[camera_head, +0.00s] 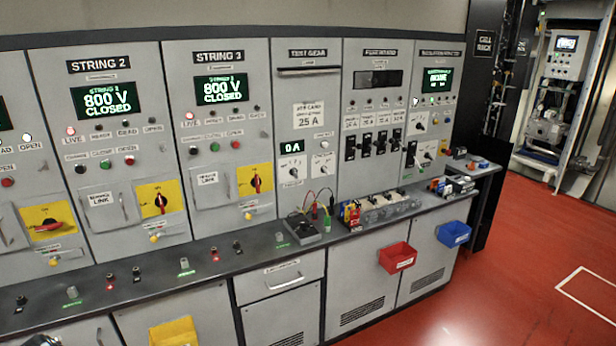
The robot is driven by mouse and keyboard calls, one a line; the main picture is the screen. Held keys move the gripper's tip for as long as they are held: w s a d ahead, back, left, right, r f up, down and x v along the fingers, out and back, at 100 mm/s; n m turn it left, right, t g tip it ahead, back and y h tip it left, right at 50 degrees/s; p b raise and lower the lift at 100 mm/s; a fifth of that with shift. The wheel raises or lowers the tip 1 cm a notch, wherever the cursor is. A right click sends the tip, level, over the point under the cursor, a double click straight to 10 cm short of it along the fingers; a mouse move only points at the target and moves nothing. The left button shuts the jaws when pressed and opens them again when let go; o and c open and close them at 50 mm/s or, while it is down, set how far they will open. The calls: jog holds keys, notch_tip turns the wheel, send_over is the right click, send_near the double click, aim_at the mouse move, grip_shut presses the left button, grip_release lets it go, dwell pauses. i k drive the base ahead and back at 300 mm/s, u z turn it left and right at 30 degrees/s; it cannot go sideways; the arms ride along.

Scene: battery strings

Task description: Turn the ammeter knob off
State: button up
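The test gear panel (307,80) stands in the middle of the cabinet row. Its small ammeter display (291,147) reads 0 A. A white dial plate with a dark knob (291,173) sits just below the display. A second, similar dial (322,165) is to its right. Both are too small to tell where the knobs point or to read their labels. My gripper is not in view.
A grey counter (150,286) runs below the panels, carrying a black handheld meter (303,228) with leads and several small parts. A red bin (397,257), blue bin (453,233) and yellow bin (172,333) hang in front. The red floor (510,270) at right is clear.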

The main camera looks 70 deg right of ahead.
aim_at(294, 171)
jog(key=z, duration=1.25)
jog(key=i, duration=0.85)
